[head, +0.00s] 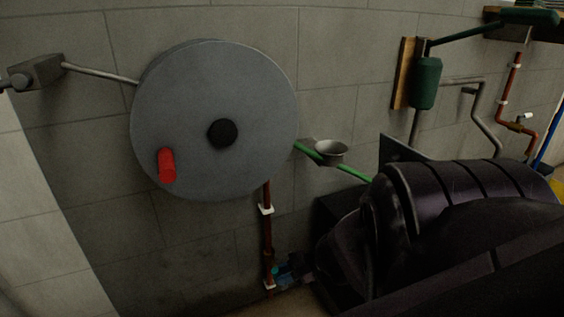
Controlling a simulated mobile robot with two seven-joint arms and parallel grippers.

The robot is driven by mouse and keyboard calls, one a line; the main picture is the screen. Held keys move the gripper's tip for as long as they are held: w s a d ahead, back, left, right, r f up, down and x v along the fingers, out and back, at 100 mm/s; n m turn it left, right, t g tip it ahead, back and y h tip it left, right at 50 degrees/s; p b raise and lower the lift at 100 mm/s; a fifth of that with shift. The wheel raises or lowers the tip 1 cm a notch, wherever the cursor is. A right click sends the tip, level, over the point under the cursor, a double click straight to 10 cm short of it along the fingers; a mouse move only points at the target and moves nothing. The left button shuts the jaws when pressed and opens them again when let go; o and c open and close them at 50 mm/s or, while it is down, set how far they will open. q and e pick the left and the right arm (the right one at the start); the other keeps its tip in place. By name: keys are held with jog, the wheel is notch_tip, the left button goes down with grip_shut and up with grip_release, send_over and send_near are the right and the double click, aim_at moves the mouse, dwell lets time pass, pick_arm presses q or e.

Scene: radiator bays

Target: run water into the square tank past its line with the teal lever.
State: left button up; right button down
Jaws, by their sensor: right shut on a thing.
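The teal lever (276,270) shows as a small bit low on the red-brown pipe, near the floor. My right gripper (287,271) is at it, small and dark in the picture, and is shut on the lever. My right arm fills the lower right and hides much of what is behind it. A dark box-like edge (332,207) shows left of the arm; I cannot tell whether it is the square tank. No water, water level or tank line can be made out. My left gripper is not in view.
A large grey wheel (215,85) with a red handle (167,166) is on the block wall. A green rod (352,173) and a small grey bowl (331,151) are right of it. A green cylinder (426,83) and pipes are at the upper right.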

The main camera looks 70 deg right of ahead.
jog(key=c, duration=0.9)
grip_release()
jog(key=shift+d+r, duration=0.25)
jog(key=shift+r, duration=0.05)
jog(key=shift+c, duration=0.2)
jog(key=shift+o, duration=0.2)
jog(key=shift+a+f, duration=0.1)
jog(key=shift+f, duration=0.05)
jog(key=shift+a, duration=0.1)
jog(key=shift+r, duration=0.25)
jog(key=shift+r+p, duration=0.3)
jog(key=shift+p, duration=0.2)
jog(key=r+p, duration=0.4)
jog(key=r, duration=0.1)
jog(key=r+p, duration=0.2)
jog(key=r, duration=0.1)
jog(key=shift+w+r+p, duration=0.15)
jog(key=shift+w+p, duration=0.1)
jog(key=shift+p, duration=0.05)
pick_arm(q)
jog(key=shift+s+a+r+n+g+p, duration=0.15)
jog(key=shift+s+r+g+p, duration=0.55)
jog(key=shift+p, duration=1.25)
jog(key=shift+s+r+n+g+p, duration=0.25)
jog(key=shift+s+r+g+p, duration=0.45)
jog(key=shift+p, duration=1.2)
pick_arm(e)
notch_tip(320, 180, up, 11)
jog(key=shift+s+f, duration=0.2)
jog(key=shift+s, duration=0.1)
